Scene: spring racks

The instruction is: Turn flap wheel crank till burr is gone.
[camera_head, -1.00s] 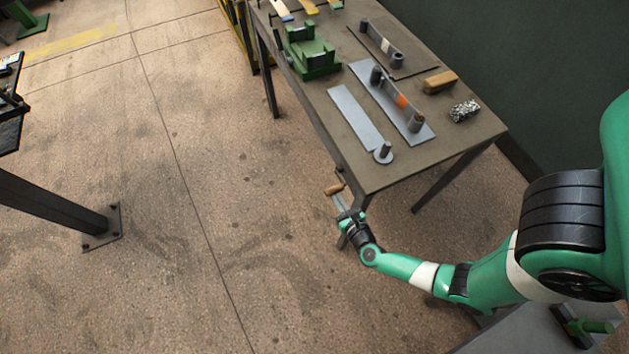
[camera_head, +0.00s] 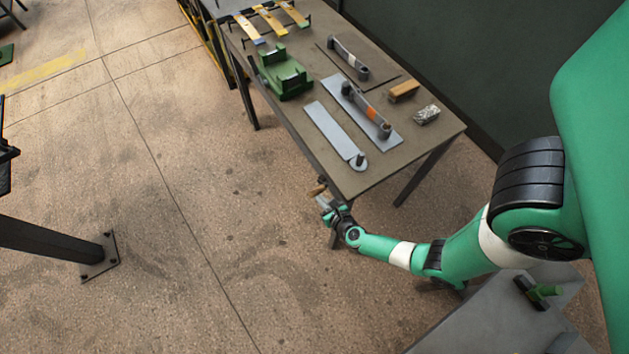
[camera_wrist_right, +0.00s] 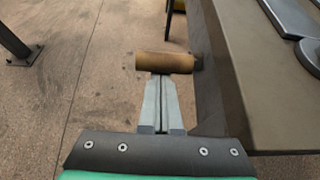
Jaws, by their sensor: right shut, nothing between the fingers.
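A wooden cylindrical handle (camera_head: 317,190), which looks like the crank's grip, sits beside the table's near left edge. It lies crosswise just past my fingertips in the right wrist view (camera_wrist_right: 165,62). My right gripper (camera_head: 324,201) is low beside the near table corner. Its two fingers (camera_wrist_right: 162,78) are pressed together and empty, pointing at the handle's middle. I cannot tell whether the tips touch it. The flap wheel and the burr cannot be made out. My left gripper is not in view.
The table (camera_head: 385,168) holds a green fixture (camera_head: 284,77), a grey flat bar (camera_head: 335,134), a plate with posts (camera_head: 383,130), a wooden block (camera_head: 404,91) and a silvery cylinder (camera_head: 426,115). The floor left of the table is open. A dark post (camera_head: 60,243) stands at left.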

